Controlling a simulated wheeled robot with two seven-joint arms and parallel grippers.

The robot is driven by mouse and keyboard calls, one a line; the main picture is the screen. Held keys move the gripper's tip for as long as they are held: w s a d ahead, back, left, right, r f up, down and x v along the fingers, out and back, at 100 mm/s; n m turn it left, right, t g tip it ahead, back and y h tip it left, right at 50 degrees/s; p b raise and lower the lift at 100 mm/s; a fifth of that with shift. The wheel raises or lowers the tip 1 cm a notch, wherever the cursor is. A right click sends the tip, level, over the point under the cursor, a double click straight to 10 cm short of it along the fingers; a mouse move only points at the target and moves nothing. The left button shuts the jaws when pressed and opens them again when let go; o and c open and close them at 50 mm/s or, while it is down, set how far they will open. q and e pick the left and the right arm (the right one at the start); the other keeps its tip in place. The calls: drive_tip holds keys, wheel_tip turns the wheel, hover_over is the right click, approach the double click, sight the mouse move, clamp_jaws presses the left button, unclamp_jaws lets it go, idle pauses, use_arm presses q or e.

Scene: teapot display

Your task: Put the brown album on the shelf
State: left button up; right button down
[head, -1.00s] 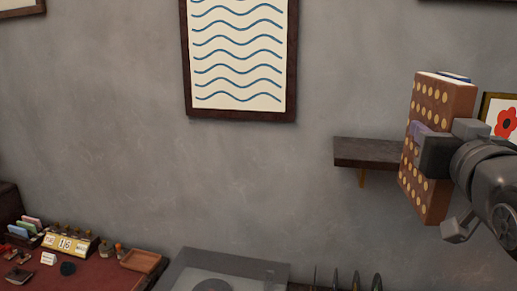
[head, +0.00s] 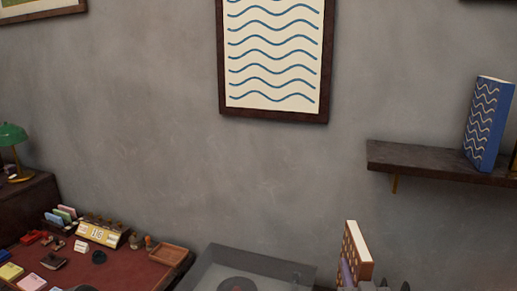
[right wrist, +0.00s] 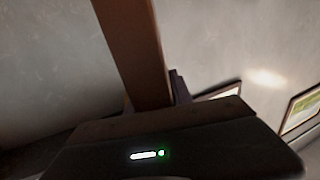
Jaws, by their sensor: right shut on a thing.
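The brown album (head: 366,268), brown with rows of cream dots and pale page edges, stands upright low in the head view, its lower part cut off by the frame. My right gripper (head: 347,274) is shut on it; only a small part of a finger shows there. In the right wrist view the brown album (right wrist: 135,50) rises from between the jaws. The dark wall shelf (head: 420,165) is up and to the right of the album, clearly apart from it. My left gripper is not in view.
A blue wavy-patterned album (head: 487,122) stands on the shelf's right part; the shelf's left part is bare. A clear-lidded record player (head: 255,268) is left of the held album. A desk with a red top (head: 130,270) holds small items. A wave picture (head: 275,60) hangs above.

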drive_tip(key=w+a+f+b, duration=0.1)
drive_tip(key=f+b, duration=0.4)
drive_tip(key=f, duration=0.5)
drive_tip(key=w+a+f+y+b, duration=0.1)
drive_tip(key=w+f+b, duration=0.1)
drive_tip(key=f+b, duration=0.3)
wheel_tip(320, 180, down, 5)
drive_tip(key=shift+w+a+r+n, duration=0.15)
drive_tip(key=shift+w+a+n, duration=0.15)
drive_tip(key=shift+w+a, duration=0.1)
drive_tip(key=shift+s, duration=0.1)
